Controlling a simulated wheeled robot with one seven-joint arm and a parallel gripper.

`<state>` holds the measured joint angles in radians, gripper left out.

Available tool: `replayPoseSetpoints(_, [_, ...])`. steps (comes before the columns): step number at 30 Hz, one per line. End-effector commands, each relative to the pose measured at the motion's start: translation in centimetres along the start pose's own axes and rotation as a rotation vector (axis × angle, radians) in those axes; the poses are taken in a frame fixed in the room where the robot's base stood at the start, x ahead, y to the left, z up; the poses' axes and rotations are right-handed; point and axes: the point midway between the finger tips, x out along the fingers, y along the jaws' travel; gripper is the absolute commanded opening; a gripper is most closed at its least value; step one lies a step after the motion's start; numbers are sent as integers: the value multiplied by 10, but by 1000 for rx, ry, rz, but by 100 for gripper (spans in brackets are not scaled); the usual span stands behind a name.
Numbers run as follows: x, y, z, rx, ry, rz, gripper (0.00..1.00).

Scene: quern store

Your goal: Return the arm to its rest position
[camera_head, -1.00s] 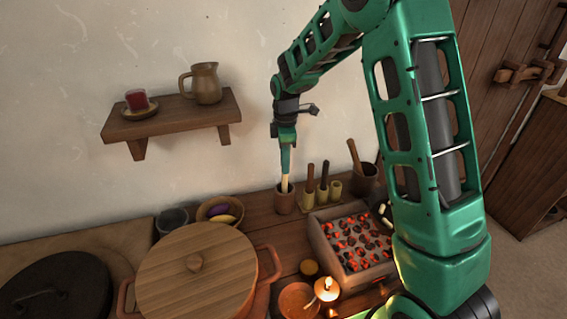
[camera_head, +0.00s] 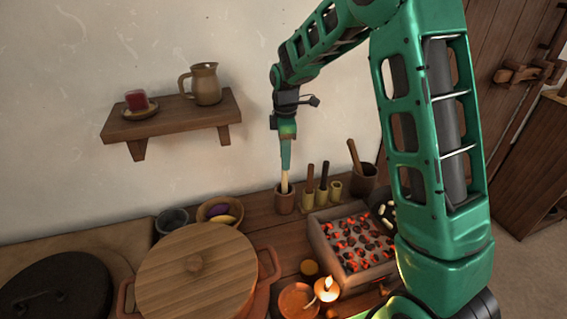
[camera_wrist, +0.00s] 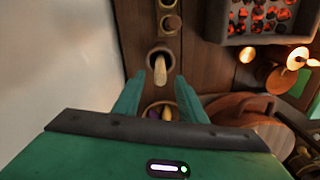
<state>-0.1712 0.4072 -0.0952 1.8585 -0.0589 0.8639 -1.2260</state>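My gripper (camera_head: 286,167) hangs pointing down over the back of the wooden counter (camera_head: 258,218), in front of the wall. In the wrist view its two fingers (camera_wrist: 159,97) are spread apart with nothing held between them. Below the fingertips stands a brown cup (camera_head: 285,202) with a pale wooden stick (camera_head: 284,184) upright in it. The cup (camera_wrist: 149,57) and stick (camera_wrist: 160,70) also show in the wrist view, beyond the fingers. In the head view my arm rises from the lower right and bends over at the top.
A wall shelf (camera_head: 172,124) with a jug (camera_head: 205,84) is left of my gripper. A lidded pot (camera_head: 196,275), a bowl (camera_head: 214,218), a tray of glowing embers (camera_head: 326,262) and a lit candle (camera_head: 327,290) crowd the counter. Dark-handled tools (camera_head: 323,178) stand right of the cup.

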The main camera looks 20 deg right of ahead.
Motion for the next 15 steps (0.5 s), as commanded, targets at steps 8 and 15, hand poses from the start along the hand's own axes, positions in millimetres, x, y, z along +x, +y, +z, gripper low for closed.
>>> replayPoseSetpoints(8, [-53,1,0,0,1,3,38])
replayPoseSetpoints(15, [-76,1,0,0,0,1,38])
